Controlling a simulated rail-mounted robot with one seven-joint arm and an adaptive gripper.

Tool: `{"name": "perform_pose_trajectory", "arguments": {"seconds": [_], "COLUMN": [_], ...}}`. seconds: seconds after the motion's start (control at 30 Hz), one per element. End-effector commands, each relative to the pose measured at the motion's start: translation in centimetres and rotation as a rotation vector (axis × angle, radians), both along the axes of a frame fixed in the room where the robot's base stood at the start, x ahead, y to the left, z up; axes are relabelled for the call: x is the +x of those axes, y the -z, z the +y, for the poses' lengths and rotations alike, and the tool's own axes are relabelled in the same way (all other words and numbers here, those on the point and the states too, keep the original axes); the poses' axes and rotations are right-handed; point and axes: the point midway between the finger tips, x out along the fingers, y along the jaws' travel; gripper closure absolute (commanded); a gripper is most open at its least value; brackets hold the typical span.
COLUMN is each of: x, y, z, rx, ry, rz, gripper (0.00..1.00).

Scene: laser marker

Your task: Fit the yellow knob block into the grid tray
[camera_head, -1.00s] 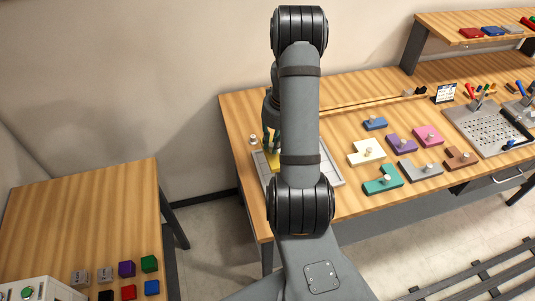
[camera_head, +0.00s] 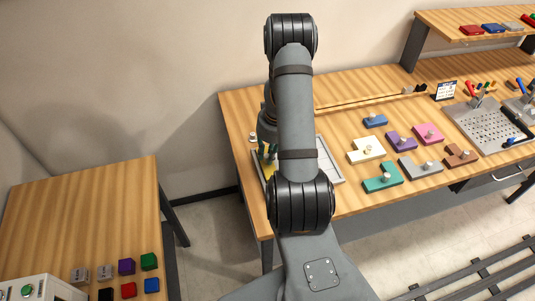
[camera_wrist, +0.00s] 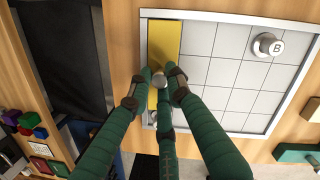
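The yellow knob block (camera_wrist: 164,45) is a long strip over the left column of the grid tray (camera_wrist: 215,90) in the wrist view, along the left rim. I cannot tell whether it is fully seated. My gripper (camera_wrist: 161,80) has its green fingers closed around the block's knob (camera_wrist: 159,81). In the head view, the yellow block (camera_head: 268,171) shows below my gripper (camera_head: 267,150) at the tray's left side. My arm hides much of the tray (camera_head: 331,163) there. The visible grid cells right of the block are light and mostly bare.
A round knob marked B (camera_wrist: 267,45) shows at the tray's upper right in the wrist view. White (camera_head: 364,151), teal (camera_head: 382,178), purple (camera_head: 401,142) and other knob blocks lie right of the tray. A peg board (camera_head: 488,128) stands farther right.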

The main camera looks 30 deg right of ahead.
Motion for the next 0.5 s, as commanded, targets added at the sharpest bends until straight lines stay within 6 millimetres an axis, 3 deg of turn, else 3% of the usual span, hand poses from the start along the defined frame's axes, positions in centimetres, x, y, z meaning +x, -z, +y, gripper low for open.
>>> {"name": "perform_pose_trajectory", "arguments": {"seconds": [0.27,0.5], "x": [0.0,0.0], "y": [-0.06,-0.07], "z": [0.0,0.0], "rx": [0.0,0.0], "ry": [-0.001,-0.001], "rz": [0.0,0.0], "gripper": [0.65,0.64]}}
